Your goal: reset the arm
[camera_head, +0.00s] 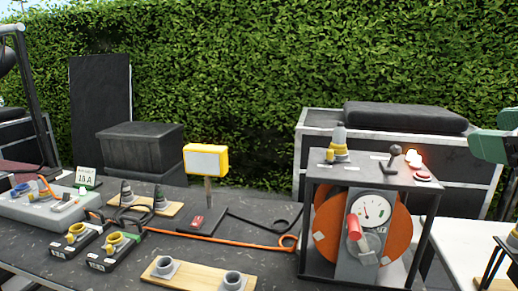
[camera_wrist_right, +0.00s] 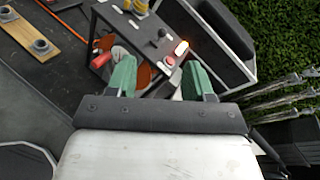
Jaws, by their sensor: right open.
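My right gripper (camera_head: 490,146) shows at the right edge of the head view as green finger parts, cut off by the frame. In the right wrist view its two green fingers (camera_wrist_right: 158,68) stand wide apart with nothing held between them. Beyond them is a dark-framed box (camera_head: 310,225) with an orange reel (camera_head: 397,235), a round gauge (camera_head: 370,209) and a red handle (camera_head: 354,227). On its top are a glowing lamp (camera_head: 413,156), a small dark lever (camera_head: 390,161) and a red button (camera_head: 422,176). The gripper appears apart from the box. My left gripper is not seen.
The dark table (camera_head: 215,262) holds a wooden board with round sockets (camera_head: 200,276), yellow connectors (camera_head: 114,243), a grey power strip (camera_head: 30,209), an orange cable (camera_head: 215,241) and a yellow-framed sign (camera_head: 206,160). Dark cases (camera_head: 140,150) and a hedge stand behind.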

